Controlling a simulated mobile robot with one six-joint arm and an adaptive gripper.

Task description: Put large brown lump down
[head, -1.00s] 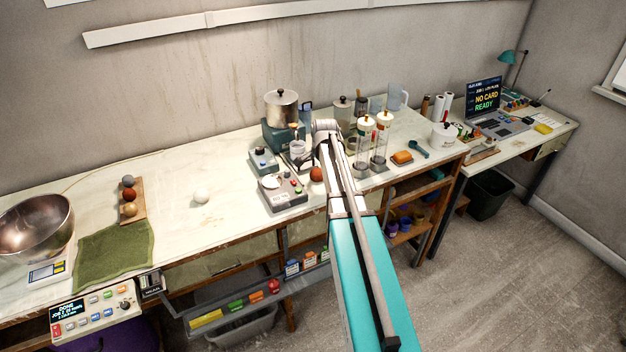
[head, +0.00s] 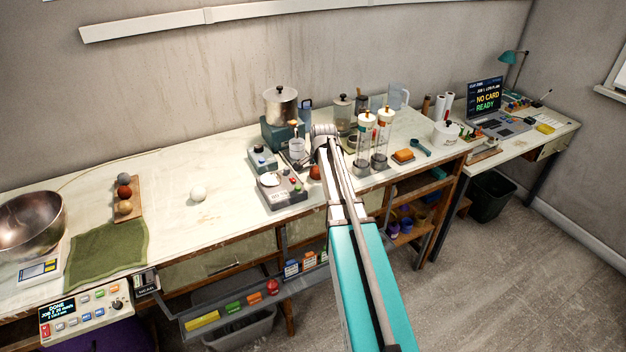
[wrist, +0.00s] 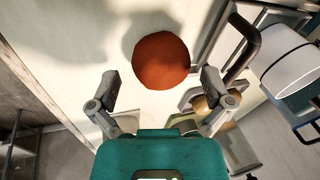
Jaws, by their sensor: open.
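The large brown lump (wrist: 161,60) is a smooth reddish-brown ball. In the wrist view it sits just beyond my fingertips on a pale surface, with a shadow to its upper left. My gripper (wrist: 160,84) is open, its two fingers spread on either side below the ball, with no visible grip on it. In the head view the lump (head: 315,173) shows on the bench just right of a grey device with a round pan (head: 277,185). My arm partly covers it there and hides my fingers.
A white cup-like vessel with a dark handle (wrist: 292,72) stands close on the right in the wrist view. Tall clear cylinders (head: 364,140) stand right of my arm. A white ball (head: 198,193) lies on open bench to the left, near a board with several balls (head: 135,186).

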